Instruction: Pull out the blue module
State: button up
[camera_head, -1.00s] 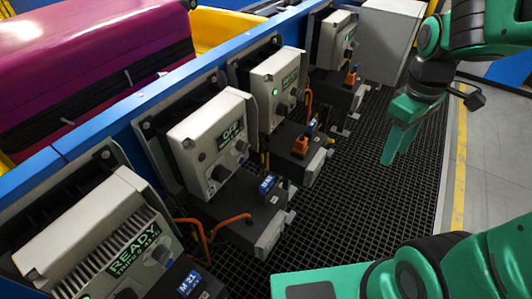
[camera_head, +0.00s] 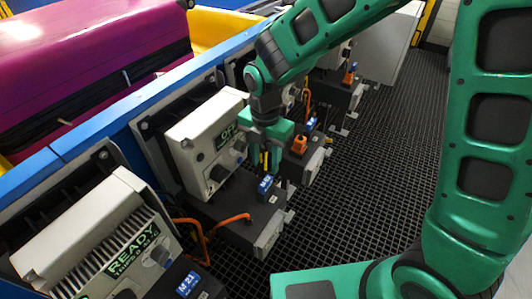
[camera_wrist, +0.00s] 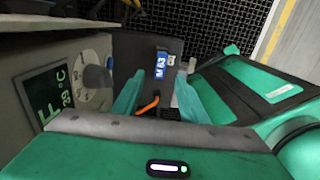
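A small blue module (camera_head: 266,187) with white lettering sits on the dark box under the unit whose display reads OFF. It also shows in the wrist view (camera_wrist: 162,66), ahead of my fingers and roughly in line with the gap between them. My gripper (camera_head: 265,172) points down just behind and above this module, by the OFF unit's front. In the wrist view my gripper (camera_wrist: 163,95) is open, its green fingers apart with no module between them. Other blue modules sit on the READY unit's box (camera_head: 190,284) and on the box behind (camera_head: 311,124).
The OFF unit (camera_head: 205,145) has a knob close to my fingers. The black grated floor (camera_head: 350,180) right of the boxes is clear.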

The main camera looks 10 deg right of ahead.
aim_at(266, 181)
notch_tip(266, 181, down, 9)
jog(key=shift+d+r, duration=0.1)
jog(key=shift+r, duration=0.1)
dwell(0.3)
grip_shut()
jog(key=shift+r, duration=1.1)
jog(key=shift+r, duration=0.35)
jog(key=shift+r, duration=1.2)
jog(key=shift+r, duration=2)
